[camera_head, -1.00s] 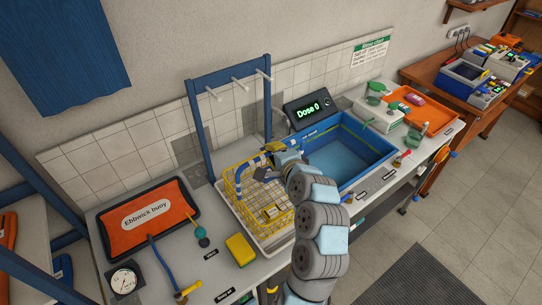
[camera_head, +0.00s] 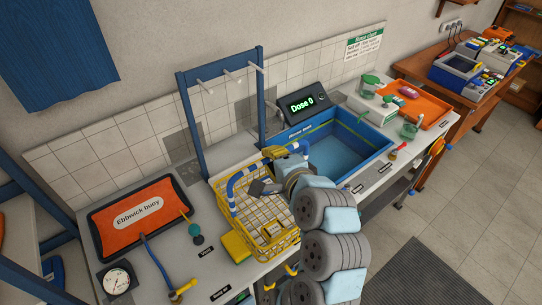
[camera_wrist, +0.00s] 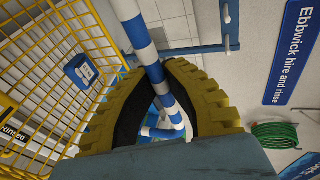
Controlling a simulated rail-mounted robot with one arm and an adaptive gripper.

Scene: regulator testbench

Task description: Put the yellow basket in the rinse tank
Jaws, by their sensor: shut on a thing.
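The yellow wire basket (camera_head: 258,218) has a blue-and-white striped handle (camera_head: 234,181). My gripper (camera_head: 273,154) is shut on that handle, and the wrist view shows the striped bar (camera_wrist: 154,72) between the yellow-backed fingers (camera_wrist: 165,100). The basket hangs from my gripper and looks raised off the bench, left of the rinse tank. My arm hides part of its right side. The rinse tank (camera_head: 378,138) is an open blue box, to the right of the basket. Its floor looks pale blue, and my wrist covers part of its near left side.
A blue rack (camera_head: 181,110) with white pegs stands behind the basket. A display reading "Dose 0" (camera_head: 303,104) stands behind the tank. A yellow sponge (camera_head: 235,246) and an orange buoy panel (camera_head: 138,212) lie to the left. An orange tray (camera_head: 424,105) lies right of the tank.

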